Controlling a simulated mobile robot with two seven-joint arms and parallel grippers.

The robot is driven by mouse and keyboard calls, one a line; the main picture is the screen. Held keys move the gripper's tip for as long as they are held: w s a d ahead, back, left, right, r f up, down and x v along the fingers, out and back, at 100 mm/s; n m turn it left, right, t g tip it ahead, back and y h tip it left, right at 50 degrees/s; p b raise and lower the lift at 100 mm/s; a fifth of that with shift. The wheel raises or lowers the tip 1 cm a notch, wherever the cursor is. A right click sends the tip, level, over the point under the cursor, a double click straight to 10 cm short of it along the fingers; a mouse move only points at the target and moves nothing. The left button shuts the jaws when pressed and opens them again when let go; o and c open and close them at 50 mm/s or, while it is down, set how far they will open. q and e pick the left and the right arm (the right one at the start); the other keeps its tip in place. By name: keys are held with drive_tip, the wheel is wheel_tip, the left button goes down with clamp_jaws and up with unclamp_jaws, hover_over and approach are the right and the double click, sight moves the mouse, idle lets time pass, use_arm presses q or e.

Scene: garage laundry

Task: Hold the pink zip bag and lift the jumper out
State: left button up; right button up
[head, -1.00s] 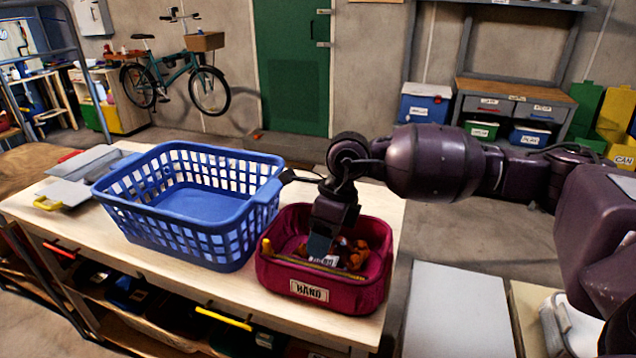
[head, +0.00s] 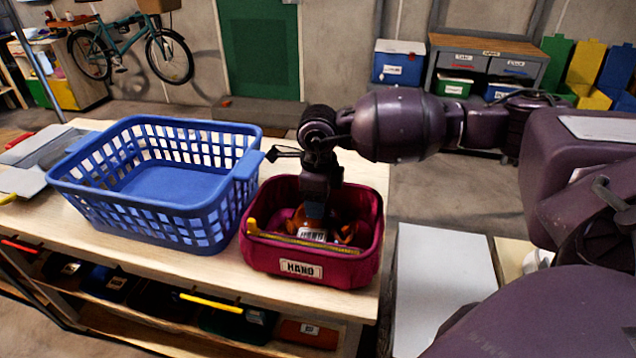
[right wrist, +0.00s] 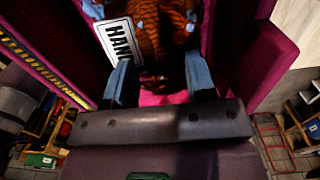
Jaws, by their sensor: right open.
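The pink zip bag (head: 350,268) stands open on the workbench, with a white HAND label on its front and a yellow zip along its rim. The orange-brown knitted jumper (head: 347,232) lies inside it, partly hidden by the front wall and my gripper. My right gripper (head: 315,210) points down into the bag over the jumper. In the right wrist view, its two blue fingers (right wrist: 160,82) are apart, with the jumper (right wrist: 160,25) just beyond and between the tips; I cannot tell whether they touch it. My left gripper is not in view.
A blue laundry basket (head: 215,226) stands left of the bag on the wooden workbench (head: 165,262), close beside it. Grey flat items (head: 45,150) lie at the bench's left end. Bins fill the shelf below. Floor is open behind the bench.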

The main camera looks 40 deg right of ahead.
drive_tip(key=shift+f, duration=1.25)
